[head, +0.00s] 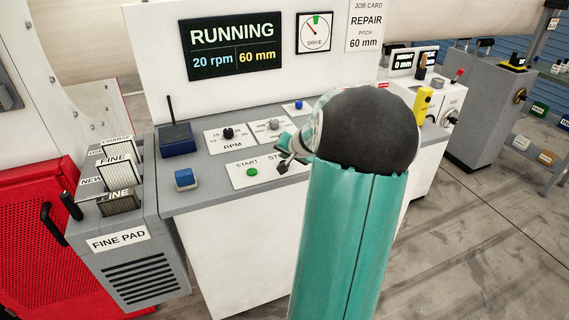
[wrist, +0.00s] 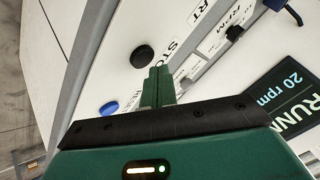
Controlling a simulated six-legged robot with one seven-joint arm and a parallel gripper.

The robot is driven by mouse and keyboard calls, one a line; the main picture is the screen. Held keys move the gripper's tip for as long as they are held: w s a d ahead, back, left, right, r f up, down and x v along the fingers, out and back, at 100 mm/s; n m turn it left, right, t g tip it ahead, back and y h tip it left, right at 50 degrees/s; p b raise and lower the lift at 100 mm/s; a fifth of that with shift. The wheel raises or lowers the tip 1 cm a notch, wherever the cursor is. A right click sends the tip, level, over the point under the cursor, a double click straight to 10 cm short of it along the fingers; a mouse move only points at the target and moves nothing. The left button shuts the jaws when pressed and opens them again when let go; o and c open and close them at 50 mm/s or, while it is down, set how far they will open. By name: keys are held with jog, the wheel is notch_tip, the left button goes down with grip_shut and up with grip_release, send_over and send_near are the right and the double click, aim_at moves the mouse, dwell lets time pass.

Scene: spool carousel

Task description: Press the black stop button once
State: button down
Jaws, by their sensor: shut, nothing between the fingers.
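The black stop button (wrist: 142,56) is a round dark cap on the white panel, beside the label that reads STO in the wrist view. My gripper (wrist: 158,72) has its green fingers shut together and empty, with the tips just beside the button in that picture. I cannot tell whether they touch it or hover above it. In the head view my gripper (head: 285,153) is over the right part of the START/STOP plate, and my arm hides much of that area. The display (head: 234,47) reads RUNNING, 20 rpm, 60 mm.
The green start button (head: 252,172) is left of my gripper. The RPM knob (head: 228,133), a second knob (head: 274,124) and a blue button (head: 299,104) stand behind. A blue block (head: 185,178) is at the front left. A blue cap (wrist: 108,107) lies near my fingers.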

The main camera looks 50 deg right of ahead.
jog(key=shift+r, duration=2.5)
